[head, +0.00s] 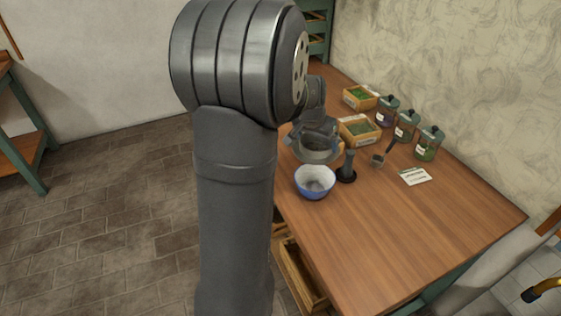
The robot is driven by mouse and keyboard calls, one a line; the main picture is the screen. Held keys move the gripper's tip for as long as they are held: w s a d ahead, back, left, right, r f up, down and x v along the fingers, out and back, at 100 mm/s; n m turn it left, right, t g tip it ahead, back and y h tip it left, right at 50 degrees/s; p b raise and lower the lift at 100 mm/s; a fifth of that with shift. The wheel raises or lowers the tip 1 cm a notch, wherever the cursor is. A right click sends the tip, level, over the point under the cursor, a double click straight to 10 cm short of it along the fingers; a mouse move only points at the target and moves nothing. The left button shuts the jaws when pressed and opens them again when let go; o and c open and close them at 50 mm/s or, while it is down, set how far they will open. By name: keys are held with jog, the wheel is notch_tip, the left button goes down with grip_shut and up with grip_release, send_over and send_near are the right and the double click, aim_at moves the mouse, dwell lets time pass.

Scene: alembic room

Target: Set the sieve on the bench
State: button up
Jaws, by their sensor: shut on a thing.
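My gripper (317,136) is shut on the sieve (318,155), a round grey shallow piece. The sieve is over the left part of the wooden bench (430,235), just behind the blue and white bowl (314,187). I cannot tell whether the sieve touches the bench or is held above it. The fingertips are small and partly hidden at the sieve's rim. My large arm links cover the left edge of the bench.
A dark stand-like tool (348,170) is right of the sieve. A small scoop (379,160), several jars (428,147), a card (415,176) and wooden herb boxes (360,132) stand toward the wall. The front right of the bench is clear. An open drawer (300,280) juts out below.

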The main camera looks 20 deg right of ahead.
jog(key=shift+w+a+f+n+y, duration=0.1)
jog(key=shift+w+f+n+y, duration=0.05)
jog(key=shift+w+n, duration=0.4)
jog(key=shift+w+a+f+n+y, duration=0.15)
jog(key=shift+w+n, duration=0.2)
jog(key=shift+w, duration=0.35)
jog(key=w+a+f, duration=0.1)
jog(key=w+f, duration=0.1)
jog(key=w, duration=0.1)
jog(key=w+a+f, duration=0.2)
jog(key=w, duration=0.1)
jog(key=w+a+f, duration=0.2)
jog(key=w, duration=0.2)
jog(key=shift+a+f, duration=0.2)
jog(key=shift+f, duration=0.2)
jog(key=shift+w+a+f, duration=0.1)
jog(key=shift+f, duration=2)
jog(key=shift+f, duration=0.1)
jog(key=o, duration=0.7)
jog(key=v, duration=1.2)
jog(key=shift+s, duration=0.2)
